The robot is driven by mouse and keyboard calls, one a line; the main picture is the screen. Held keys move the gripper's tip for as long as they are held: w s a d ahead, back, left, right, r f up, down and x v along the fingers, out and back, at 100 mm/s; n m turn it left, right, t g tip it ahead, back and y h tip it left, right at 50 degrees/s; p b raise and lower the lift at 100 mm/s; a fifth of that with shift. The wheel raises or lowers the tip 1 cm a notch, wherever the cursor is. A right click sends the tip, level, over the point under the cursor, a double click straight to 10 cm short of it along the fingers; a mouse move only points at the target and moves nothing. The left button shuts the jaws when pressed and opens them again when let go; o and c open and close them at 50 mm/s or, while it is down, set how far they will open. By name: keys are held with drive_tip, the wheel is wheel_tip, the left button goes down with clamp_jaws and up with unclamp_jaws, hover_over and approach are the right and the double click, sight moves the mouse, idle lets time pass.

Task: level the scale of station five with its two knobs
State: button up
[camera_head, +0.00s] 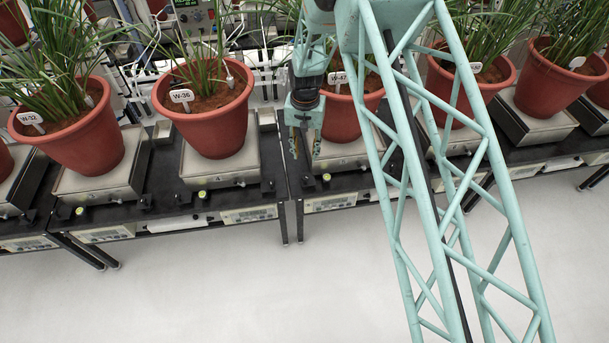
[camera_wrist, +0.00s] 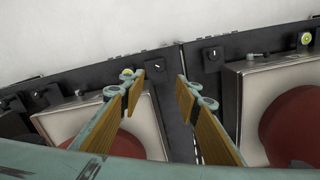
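My gripper (camera_head: 305,156) hangs over the front left of the scale (camera_head: 342,156) that carries the pot W-47. In the wrist view my gripper (camera_wrist: 160,82) is open, with nothing between its wooden-faced fingers. That view has the front edge at the top. A black knob with a white mark (camera_wrist: 158,68) lies just beyond the fingertips, apart from them; it also shows in the head view (camera_head: 308,182). A yellow-green bubble level (camera_wrist: 127,73) is beside it, partly behind a finger; its bubble is unreadable. The scale's other knob is not clear. No station number is legible.
The neighbouring scale (camera_wrist: 240,110) has its own marked knob (camera_wrist: 213,55) and bubble level (camera_wrist: 305,38). Its pot W-36 (camera_head: 207,120) stands left of my gripper. The pot W-47 (camera_head: 342,117) is close behind it. The floor (camera_head: 230,290) in front is clear.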

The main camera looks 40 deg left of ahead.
sight(305, 177)
drive_tip(key=shift+f, duration=0.2)
drive_tip(key=shift+f+b, duration=0.85)
drive_tip(key=shift+f, duration=5.85)
drive_tip(key=shift+c, duration=0.7)
drive_tip(key=c, duration=0.7)
